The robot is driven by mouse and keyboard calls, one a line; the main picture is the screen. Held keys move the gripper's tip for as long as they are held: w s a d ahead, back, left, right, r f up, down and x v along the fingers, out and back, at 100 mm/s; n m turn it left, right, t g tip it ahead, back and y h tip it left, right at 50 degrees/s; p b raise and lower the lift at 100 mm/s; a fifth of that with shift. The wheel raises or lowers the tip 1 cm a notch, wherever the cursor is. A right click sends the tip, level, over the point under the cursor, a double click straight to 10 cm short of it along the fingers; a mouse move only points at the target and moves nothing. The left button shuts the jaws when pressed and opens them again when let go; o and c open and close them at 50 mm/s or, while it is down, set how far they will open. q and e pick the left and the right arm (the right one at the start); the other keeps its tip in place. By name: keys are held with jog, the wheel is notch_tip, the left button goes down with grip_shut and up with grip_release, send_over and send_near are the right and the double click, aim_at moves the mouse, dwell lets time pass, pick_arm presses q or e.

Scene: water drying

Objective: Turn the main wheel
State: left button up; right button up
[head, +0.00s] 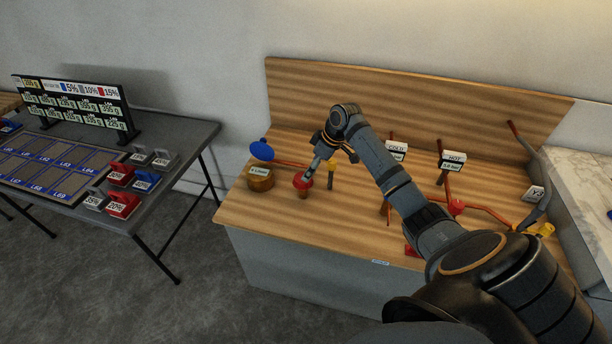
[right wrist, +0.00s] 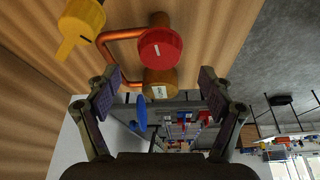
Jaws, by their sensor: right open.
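A round red wheel (head: 303,181) stands near the front left of the wooden counter (head: 240,213). No label shows which is the main wheel. My right gripper (head: 313,169) is at the red wheel. Its fingers (right wrist: 157,88) are open and apart, with nothing gripped; contact cannot be told. My left gripper is out of view.
A brass gauge (head: 260,179) sits left of the red wheel. Signs and pipes (head: 453,160) stand further right. A grey table (head: 190,130) with weights is at left, with floor between.

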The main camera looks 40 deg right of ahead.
jog(key=x, duration=0.6)
jog(key=shift+c, duration=0.2)
